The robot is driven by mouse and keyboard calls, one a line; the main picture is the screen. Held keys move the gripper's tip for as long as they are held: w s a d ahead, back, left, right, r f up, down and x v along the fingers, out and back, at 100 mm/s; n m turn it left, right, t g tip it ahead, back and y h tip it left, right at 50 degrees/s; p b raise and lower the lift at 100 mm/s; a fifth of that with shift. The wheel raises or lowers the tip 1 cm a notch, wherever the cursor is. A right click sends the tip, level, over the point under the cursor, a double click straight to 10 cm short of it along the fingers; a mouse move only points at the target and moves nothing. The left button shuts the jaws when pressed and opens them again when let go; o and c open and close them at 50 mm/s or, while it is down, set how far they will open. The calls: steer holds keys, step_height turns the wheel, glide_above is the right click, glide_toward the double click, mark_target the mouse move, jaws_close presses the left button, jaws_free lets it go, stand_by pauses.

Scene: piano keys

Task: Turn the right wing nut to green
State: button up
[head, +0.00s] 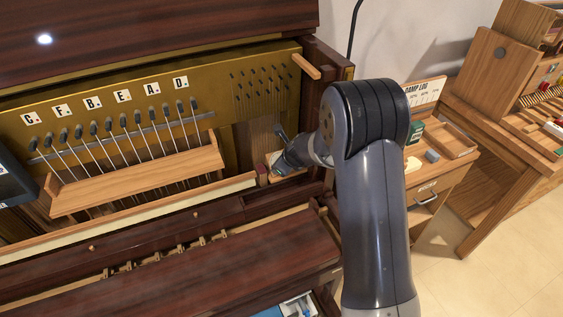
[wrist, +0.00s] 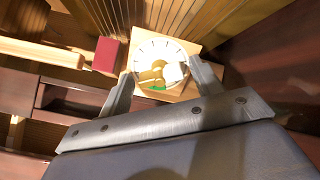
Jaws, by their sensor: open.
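In the wrist view a round white dial (wrist: 172,50) with dark tick marks sits on a light wooden block. A brass wing nut (wrist: 151,75) is at its middle, partly washed out by glare. A small green mark (wrist: 156,88) shows on the dial's lower edge, on the side nearest my gripper. My gripper (wrist: 161,69) is open, with one finger on each side of the dial and the wing nut between them; I cannot tell whether either finger touches it. In the head view my gripper (head: 281,150) is at the piano's right end and largely hides the dial. I see only one wing nut.
A red block (wrist: 107,54) stands left of the dial, close to the left finger. Dark piano casework (wrist: 278,65) rises close on the right. Tuning pins and strings lie behind. In the head view a wooden shelf rail (head: 140,182) crosses the piano's front to the left.

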steer(key=shift+w+a+f, duration=0.1)
steer(key=shift+w+f, duration=0.1)
steer(key=shift+f, duration=0.05)
steer(key=shift+s+d+r, duration=0.2)
steer(key=shift+s+r, duration=0.15)
steer(key=shift+r, duration=0.15)
stand_by(0.3)
steer(key=shift+c, duration=0.2)
